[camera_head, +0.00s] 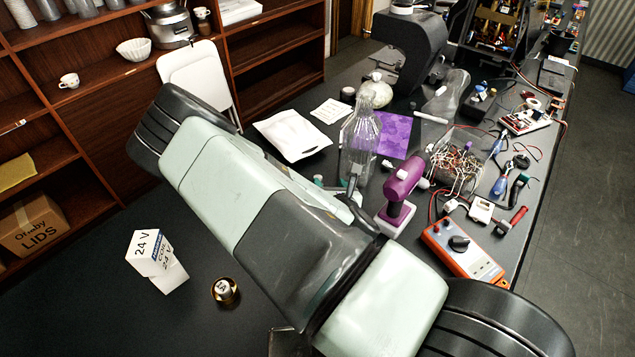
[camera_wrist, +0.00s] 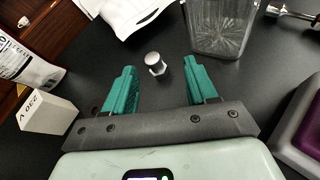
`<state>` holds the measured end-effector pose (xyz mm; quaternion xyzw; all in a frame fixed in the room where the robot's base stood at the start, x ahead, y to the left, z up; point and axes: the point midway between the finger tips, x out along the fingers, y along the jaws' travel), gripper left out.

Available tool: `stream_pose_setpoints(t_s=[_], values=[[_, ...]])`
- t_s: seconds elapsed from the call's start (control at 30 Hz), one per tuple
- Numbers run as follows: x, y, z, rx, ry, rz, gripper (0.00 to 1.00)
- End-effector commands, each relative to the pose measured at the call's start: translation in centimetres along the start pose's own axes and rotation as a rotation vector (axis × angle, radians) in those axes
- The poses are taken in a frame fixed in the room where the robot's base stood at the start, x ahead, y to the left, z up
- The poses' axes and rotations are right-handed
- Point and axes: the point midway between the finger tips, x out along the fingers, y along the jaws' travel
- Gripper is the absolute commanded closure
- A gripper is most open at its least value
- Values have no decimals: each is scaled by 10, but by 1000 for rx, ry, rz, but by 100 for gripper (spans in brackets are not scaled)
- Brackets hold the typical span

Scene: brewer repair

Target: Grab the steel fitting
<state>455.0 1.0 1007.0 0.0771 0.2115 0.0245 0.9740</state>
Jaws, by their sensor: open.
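The steel fitting (camera_wrist: 155,64) shows in the wrist view as a small silver piece with a round cap and a faceted lower part. It rests on the dark table. My gripper (camera_wrist: 159,69) is open, with its two teal fingers spread to either side of the fitting in the picture. A gap shows between the fitting and each finger, and I cannot tell how high the fingers are above the table. In the head view I cannot make out the fitting; my arm covers much of the table there.
A clear glass vessel (camera_wrist: 222,28) stands close beyond the right finger; a clear bottle (camera_head: 360,145) shows in the head view. A white 230 V box (camera_wrist: 47,113) is at left.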

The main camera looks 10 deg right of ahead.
Motion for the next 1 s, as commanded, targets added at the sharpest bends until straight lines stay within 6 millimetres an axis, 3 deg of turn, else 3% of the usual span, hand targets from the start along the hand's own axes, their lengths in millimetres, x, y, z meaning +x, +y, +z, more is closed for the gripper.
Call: stream_pose_setpoints(t_s=[0.1, 0.23, 0.5, 0.73, 1.0], values=[[-3, 2, -12, -153, -12, 62, 43], [1, 4, -15, -216, -22, 91, 43], [41, 8, -14, -215, -23, 92, 43], [60, 11, -14, -214, -22, 91, 43], [97, 16, -12, -214, -22, 91, 43]])
